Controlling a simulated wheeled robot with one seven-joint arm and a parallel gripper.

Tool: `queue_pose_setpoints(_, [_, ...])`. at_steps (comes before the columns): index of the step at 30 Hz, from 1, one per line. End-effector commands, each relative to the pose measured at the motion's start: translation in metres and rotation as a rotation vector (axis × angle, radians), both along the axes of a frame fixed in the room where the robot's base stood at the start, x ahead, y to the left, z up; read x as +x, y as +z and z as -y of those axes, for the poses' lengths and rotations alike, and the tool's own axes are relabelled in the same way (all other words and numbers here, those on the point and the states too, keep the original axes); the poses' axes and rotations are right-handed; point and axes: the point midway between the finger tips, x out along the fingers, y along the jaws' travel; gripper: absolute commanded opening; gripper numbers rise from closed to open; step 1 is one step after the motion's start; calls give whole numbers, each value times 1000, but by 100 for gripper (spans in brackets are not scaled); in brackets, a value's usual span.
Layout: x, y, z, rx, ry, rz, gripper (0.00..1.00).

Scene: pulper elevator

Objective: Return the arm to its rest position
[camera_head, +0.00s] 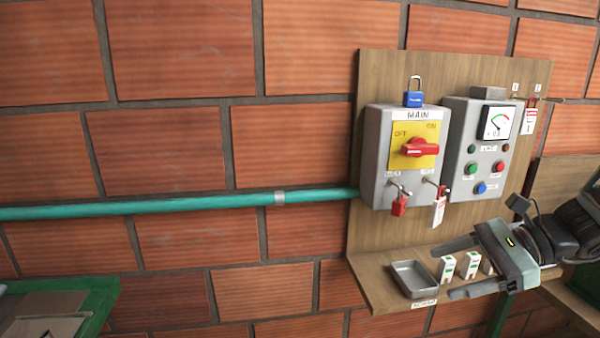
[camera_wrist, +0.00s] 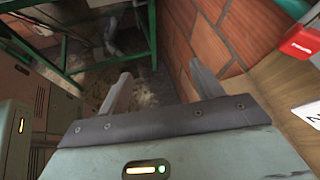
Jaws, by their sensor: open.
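My gripper (camera_head: 462,269) is at the right of the head view, in front of the wooden board's lower shelf. Its two fingers point left and are spread apart with nothing between them. The wrist view also shows my gripper (camera_wrist: 157,92) with both fingers apart and empty, over the floor beside the brick wall. My arm runs off the right edge of the head view, and most of it is out of frame.
The wooden board (camera_head: 369,85) bears the MAIN switch box (camera_head: 375,150), with a blue padlock (camera_head: 413,99) on top, and a meter box (camera_head: 455,125). A metal tray (camera_head: 413,279) and small white blocks (camera_head: 446,269) sit on the shelf close to my fingers. A green pipe (camera_head: 150,208) crosses the brick wall.

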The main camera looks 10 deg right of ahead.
Motion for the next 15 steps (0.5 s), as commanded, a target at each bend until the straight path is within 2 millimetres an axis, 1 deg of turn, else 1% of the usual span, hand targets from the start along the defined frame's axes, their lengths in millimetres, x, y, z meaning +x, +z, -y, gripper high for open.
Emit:
queue_pose_setpoints(1, [-12, -9, -27, -68, 136, 21, 66])
queue_pose_setpoints(3, [-31, -18, -53, -158, 310, 55, 66])
queue_pose_setpoints(6, [-57, -31, -83, -285, 557, 126, 66])
queue_pose_setpoints(9, [-83, -42, -105, -403, 801, 216, 66])
queue_pose_setpoints(15, [-123, -60, -133, -616, 1278, 469, 66])
